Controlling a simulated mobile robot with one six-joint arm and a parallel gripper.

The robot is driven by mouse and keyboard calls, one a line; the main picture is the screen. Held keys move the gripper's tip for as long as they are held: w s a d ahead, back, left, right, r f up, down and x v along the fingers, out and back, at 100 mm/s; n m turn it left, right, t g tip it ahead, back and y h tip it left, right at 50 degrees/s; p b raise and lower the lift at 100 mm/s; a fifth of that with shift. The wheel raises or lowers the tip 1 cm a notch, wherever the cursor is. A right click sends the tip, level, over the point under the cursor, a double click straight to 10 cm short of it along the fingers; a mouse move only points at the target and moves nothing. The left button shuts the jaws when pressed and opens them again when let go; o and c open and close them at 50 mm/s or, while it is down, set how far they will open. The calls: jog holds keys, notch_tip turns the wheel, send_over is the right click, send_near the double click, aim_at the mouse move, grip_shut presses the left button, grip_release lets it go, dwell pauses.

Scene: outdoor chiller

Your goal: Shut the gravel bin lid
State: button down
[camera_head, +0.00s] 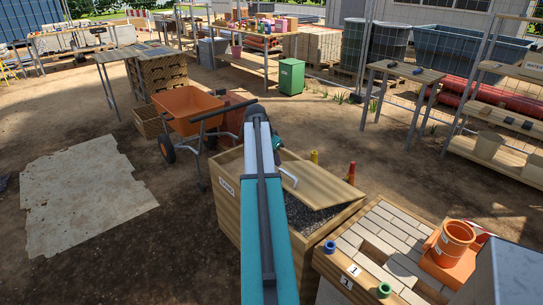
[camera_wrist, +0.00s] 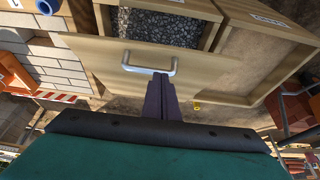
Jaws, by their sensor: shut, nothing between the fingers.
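The wooden gravel bin (camera_head: 228,213) stands just in front of me, with dark gravel (camera_head: 303,213) showing in its open part. Its pale wooden lid (camera_head: 318,184) is raised and tilted over the gravel. A light metal handle (camera_head: 289,179) is on the lid. In the wrist view the lid (camera_wrist: 105,62) and its handle (camera_wrist: 150,66) lie ahead, with gravel (camera_wrist: 160,27) beyond the lid's edge. My gripper (camera_wrist: 161,80) is shut and empty, its tips at or very near the handle; contact is unclear. In the head view my arm hides most of the gripper.
A brick-topped bench (camera_head: 375,245) with an orange pot (camera_head: 453,243) and blue and green rings stands right of the bin. An orange wheelbarrow (camera_head: 187,108) stands behind it on the left. Red and yellow items stand behind the bin. Open dirt ground lies to the left.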

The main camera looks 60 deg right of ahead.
jog(key=x, duration=0.4)
jog(key=shift+p, duration=0.4)
jog(key=shift+w+a+f, duration=0.1)
jog(key=shift+a+f, duration=0.1)
jog(key=shift+f, duration=0.25)
jog(key=shift+a+f, duration=0.2)
jog(key=shift+f, duration=0.25)
jog(key=shift+w+a+f+p, duration=0.15)
jog(key=shift+f+p, duration=0.1)
jog(key=shift+f, duration=0.25)
jog(key=shift+a+f+p, duration=0.2)
jog(key=shift+f+p, duration=0.05)
jog(key=shift+f, duration=0.25)
